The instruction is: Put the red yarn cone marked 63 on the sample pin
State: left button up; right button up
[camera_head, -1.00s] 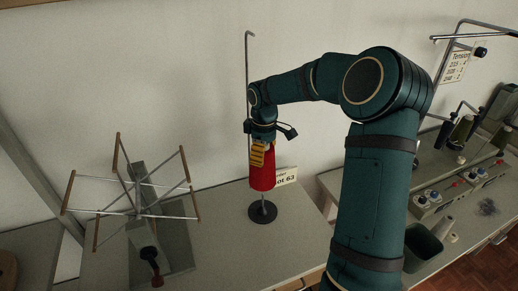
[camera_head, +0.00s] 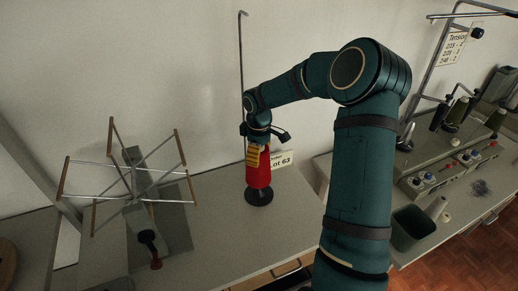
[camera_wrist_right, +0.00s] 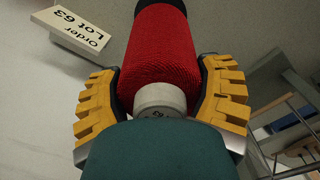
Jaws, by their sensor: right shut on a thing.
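The red yarn cone (camera_head: 259,176) is upright, low over the round black base (camera_head: 259,198) of the sample pin. In the right wrist view the red cone (camera_wrist_right: 157,48) shows its pale top end with small dark writing that I cannot read surely. My right gripper (camera_head: 259,156) comes from above, its yellow fingers shut around the cone's upper part; in the right wrist view the gripper (camera_wrist_right: 162,95) has a finger on either side. The pin's shaft is hidden, and I cannot tell if the cone touches the base. My left gripper is not in view.
An "Order Lot 63" sign (camera_head: 281,160) stands just right of the cone. A tall hooked rod (camera_head: 242,70) rises behind. A yarn winder (camera_head: 133,185) stands left. A green bin (camera_head: 413,223) and several thread cones are at right. The table front is clear.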

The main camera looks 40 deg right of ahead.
jog(key=shift+f, duration=0.65)
jog(key=shift+f+b, duration=1.75)
jog(key=shift+f, duration=0.65)
jog(key=shift+f+b, duration=0.3)
jog(key=shift+f, duration=0.2)
jog(key=o, duration=1.3)
jog(key=shift+c, duration=0.2)
notch_tip(320, 180, up, 12)
jog(key=shift+r, duration=0.1)
